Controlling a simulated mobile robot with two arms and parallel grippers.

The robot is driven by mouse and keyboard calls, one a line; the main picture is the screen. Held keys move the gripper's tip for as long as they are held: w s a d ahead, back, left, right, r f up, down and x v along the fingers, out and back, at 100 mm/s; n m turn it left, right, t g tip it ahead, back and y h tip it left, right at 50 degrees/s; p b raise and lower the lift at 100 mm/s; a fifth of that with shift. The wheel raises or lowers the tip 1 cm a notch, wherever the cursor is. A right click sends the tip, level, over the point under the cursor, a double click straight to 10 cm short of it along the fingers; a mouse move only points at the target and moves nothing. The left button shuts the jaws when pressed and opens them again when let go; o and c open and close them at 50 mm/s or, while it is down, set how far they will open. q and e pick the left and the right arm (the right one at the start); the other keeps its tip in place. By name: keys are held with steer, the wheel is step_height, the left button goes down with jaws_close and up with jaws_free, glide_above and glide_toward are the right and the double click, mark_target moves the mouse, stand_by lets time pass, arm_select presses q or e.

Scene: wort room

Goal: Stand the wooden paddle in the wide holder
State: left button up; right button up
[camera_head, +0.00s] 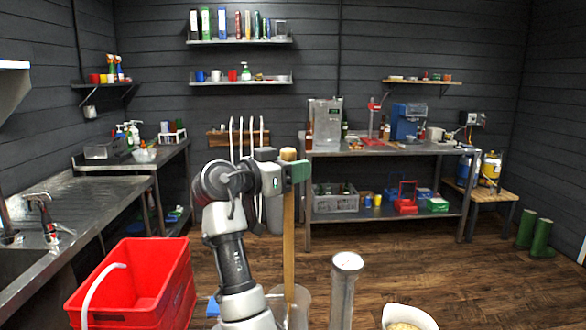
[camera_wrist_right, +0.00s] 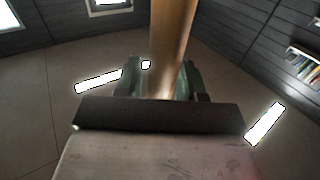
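The wooden paddle (camera_head: 289,222) hangs upright from my right gripper (camera_head: 293,171), which is shut on its handle near the top. In the right wrist view, the paddle's shaft (camera_wrist_right: 172,45) stands between the two green fingers. The paddle's lower end reaches down to a wide, pale, see-through holder (camera_head: 299,306) on the floor. My forearm partly covers this holder, and I cannot tell whether the paddle's end is inside it, above it or in front of it. My left gripper is not in view.
A narrow grey metal cylinder (camera_head: 345,285) stands just right of the paddle. A white bowl (camera_head: 409,317) of pale contents is farther right. A red crate (camera_head: 135,287) is at the left, near the sink counter. Wooden floor is clear beyond, before the steel table (camera_head: 385,149).

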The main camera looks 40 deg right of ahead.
steer(key=shift+o, duration=1.2)
steer(key=w+a+b, duration=0.1)
steer(key=a+b, duration=0.1)
steer(key=a, duration=0.8)
steer(key=shift+a, duration=0.4)
steer(key=shift+w, duration=0.1)
